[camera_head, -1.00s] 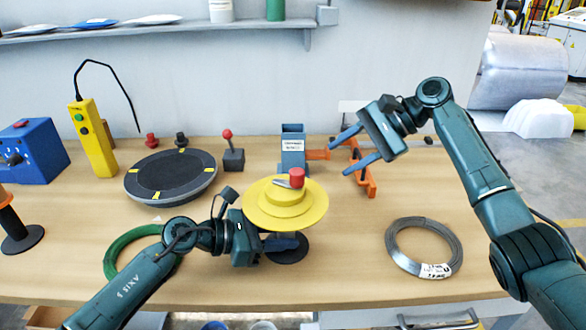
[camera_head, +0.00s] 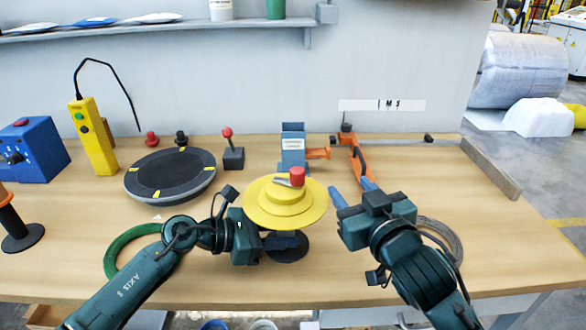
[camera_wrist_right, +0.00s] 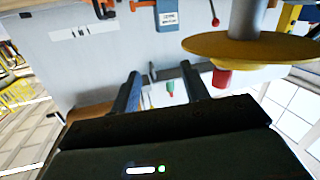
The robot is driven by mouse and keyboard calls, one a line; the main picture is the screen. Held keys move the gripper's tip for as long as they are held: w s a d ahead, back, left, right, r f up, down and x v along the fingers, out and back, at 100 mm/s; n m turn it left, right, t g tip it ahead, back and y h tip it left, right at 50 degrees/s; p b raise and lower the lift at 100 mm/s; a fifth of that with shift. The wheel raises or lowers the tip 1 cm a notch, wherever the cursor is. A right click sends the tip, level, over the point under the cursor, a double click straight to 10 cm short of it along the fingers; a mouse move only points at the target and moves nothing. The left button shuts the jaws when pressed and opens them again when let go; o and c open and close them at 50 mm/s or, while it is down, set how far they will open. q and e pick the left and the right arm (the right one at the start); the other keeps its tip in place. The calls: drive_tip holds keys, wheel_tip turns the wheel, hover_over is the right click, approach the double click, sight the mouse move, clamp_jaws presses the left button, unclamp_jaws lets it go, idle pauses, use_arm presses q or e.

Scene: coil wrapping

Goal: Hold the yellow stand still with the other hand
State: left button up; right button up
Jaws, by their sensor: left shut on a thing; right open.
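The yellow stand (camera_head: 286,217) is a stepped yellow disc with a red knob (camera_head: 297,176) on top and a dark round base (camera_head: 287,247) on the table. My left gripper (camera_head: 285,241) is shut on the stand, below the disc. My right gripper (camera_head: 351,189) is open and empty to the right of the stand, apart from it, fingers pointing away toward the back. In the right wrist view the stand's yellow disc (camera_wrist_right: 220,50) shows at the upper right, beyond the open fingers (camera_wrist_right: 162,92).
A grey wire coil (camera_head: 445,239) lies partly hidden behind my right arm. A green coil (camera_head: 122,250) lies at the left. A black turntable (camera_head: 170,176), a blue dispenser (camera_head: 293,150) and an orange tool (camera_head: 361,160) stand farther back.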

sight(293, 170)
drive_tip(key=s+a+r+y, duration=0.3)
drive_tip(key=s+a, duration=0.3)
drive_tip(key=s, duration=0.1)
drive_tip(key=x, duration=1.1)
drive_tip(key=shift+w+f, duration=0.15)
drive_tip(key=shift+w, duration=0.1)
drive_tip(key=shift+d, duration=0.1)
drive_tip(key=c, duration=1)
drive_tip(key=shift+n, duration=0.4)
drive_tip(key=shift+s+a+n+g+y, duration=0.1)
drive_tip(key=shift+a+n+g+y, duration=0.05)
drive_tip(key=shift+n+g+y, duration=1.1)
drive_tip(key=shift+s+a+n+g+y, duration=0.15)
drive_tip(key=shift+n+g+y, duration=0.6)
drive_tip(key=shift+y, duration=0.9)
